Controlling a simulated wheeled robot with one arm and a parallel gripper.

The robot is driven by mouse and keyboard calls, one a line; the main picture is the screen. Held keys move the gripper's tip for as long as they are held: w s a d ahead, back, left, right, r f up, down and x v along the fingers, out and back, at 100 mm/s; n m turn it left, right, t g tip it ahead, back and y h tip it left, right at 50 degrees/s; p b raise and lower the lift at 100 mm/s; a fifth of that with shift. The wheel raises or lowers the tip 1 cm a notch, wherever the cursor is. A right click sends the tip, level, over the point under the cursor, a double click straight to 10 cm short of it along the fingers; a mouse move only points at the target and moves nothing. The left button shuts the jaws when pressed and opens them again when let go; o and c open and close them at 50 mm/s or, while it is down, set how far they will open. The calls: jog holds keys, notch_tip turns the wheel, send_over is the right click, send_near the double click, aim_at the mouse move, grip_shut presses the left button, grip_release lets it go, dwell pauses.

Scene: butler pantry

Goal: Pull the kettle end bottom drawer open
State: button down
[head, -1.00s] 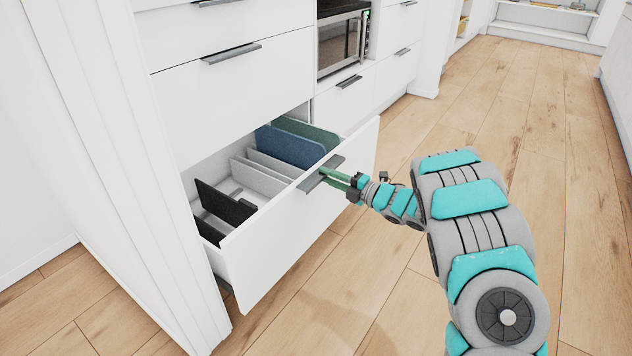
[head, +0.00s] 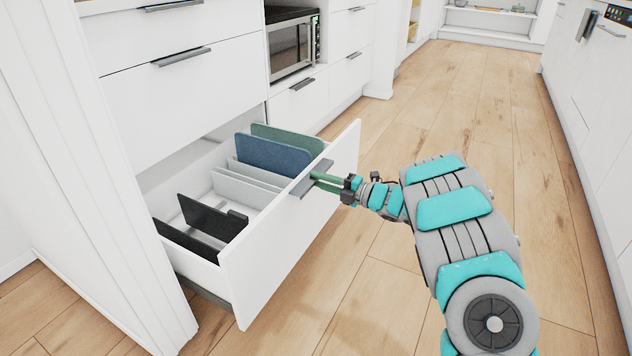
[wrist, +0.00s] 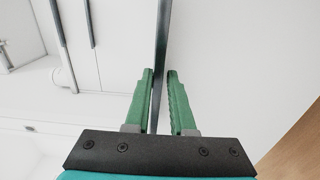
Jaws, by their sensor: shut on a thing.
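The bottom drawer (head: 285,240) stands well out from the white cabinet in the head view, its white front facing right toward my arm. A dark grey bar handle (head: 308,184) runs along the top of its front. My gripper (head: 318,178) is shut on this handle, with green fingers on either side of it. In the wrist view the handle (wrist: 161,45) passes between the two green fingers of my gripper (wrist: 159,90). Inside the drawer are a blue board (head: 272,156), a green board (head: 290,138), grey dividers (head: 243,189) and dark panels (head: 208,217).
A shut drawer (head: 185,85) lies above the open one. A microwave (head: 292,45) sits in a niche to the right. A white pillar (head: 110,230) stands close on the left. The wooden floor (head: 450,130) is clear toward the back, and white cabinets (head: 595,110) line the right side.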

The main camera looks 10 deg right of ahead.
jog(key=shift+d+f, duration=0.1)
jog(key=c, duration=0.8)
grip_release()
jog(key=shift+o, duration=0.2)
jog(key=v, duration=0.8)
jog(key=shift+p, duration=0.3)
